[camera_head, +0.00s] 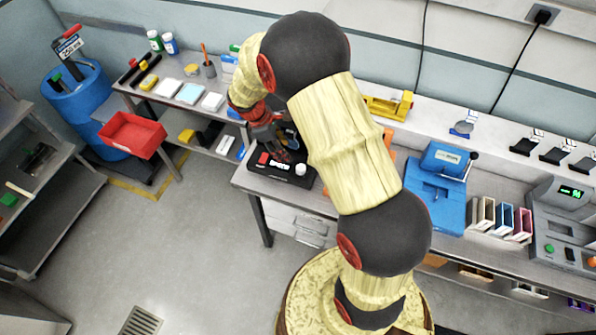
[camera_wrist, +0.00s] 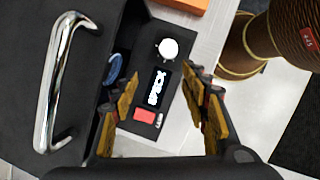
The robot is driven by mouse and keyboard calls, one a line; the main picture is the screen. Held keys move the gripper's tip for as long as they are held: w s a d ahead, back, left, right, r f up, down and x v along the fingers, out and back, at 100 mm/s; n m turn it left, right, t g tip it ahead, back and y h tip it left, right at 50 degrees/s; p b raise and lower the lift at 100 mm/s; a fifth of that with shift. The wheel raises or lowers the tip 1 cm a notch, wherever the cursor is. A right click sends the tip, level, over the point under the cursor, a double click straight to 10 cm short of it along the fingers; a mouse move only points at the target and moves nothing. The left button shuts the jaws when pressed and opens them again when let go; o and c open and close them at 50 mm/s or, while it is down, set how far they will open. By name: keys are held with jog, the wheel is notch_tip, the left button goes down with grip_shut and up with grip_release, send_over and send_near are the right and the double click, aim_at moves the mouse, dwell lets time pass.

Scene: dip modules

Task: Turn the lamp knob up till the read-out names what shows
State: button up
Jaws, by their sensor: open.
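A black unit (camera_head: 258,169) stands on the bench below my gripper. Its white round knob (camera_wrist: 168,48) is at the top of the wrist view, and it also shows in the head view (camera_head: 300,170). Beside the knob is a dark read-out (camera_wrist: 157,88) with bright white letters, sideways and too glaring to read surely. A red square (camera_wrist: 144,115) sits at the read-out's other end, with a small white label. My gripper (camera_wrist: 159,80) is open and empty, its fingers on either side of the read-out in the picture. It touches nothing that I can see.
A chrome handle (camera_wrist: 57,80) on a dark surface lies left of the panel in the wrist view. A blue machine (camera_head: 437,188) and a grey console (camera_head: 565,235) with a green display stand to the right.

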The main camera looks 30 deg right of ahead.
aim_at(300, 168)
jog(key=shift+s+d+f+n+t+h+b, duration=0.15)
jog(key=shift+s+d+f+n+b, duration=0.5)
jog(key=shift+f+n+b, duration=0.75)
jog(key=shift+s+d+f+n+t+h+b, duration=0.15)
jog(key=shift+s+d+f+n+b, duration=0.65)
jog(key=shift+f+b, duration=1)
jog(key=shift+s+d+f+n+t+b, duration=0.2)
jog(key=shift+s+d+f+n+b, duration=0.25)
jog(key=shift+f+n+b, duration=1)
jog(key=shift+w, duration=0.1)
jog(key=shift+c, duration=1.3)
jog(key=c, duration=0.8)
jog(key=shift+c, duration=0.3)
jog(key=shift+m, duration=0.25)
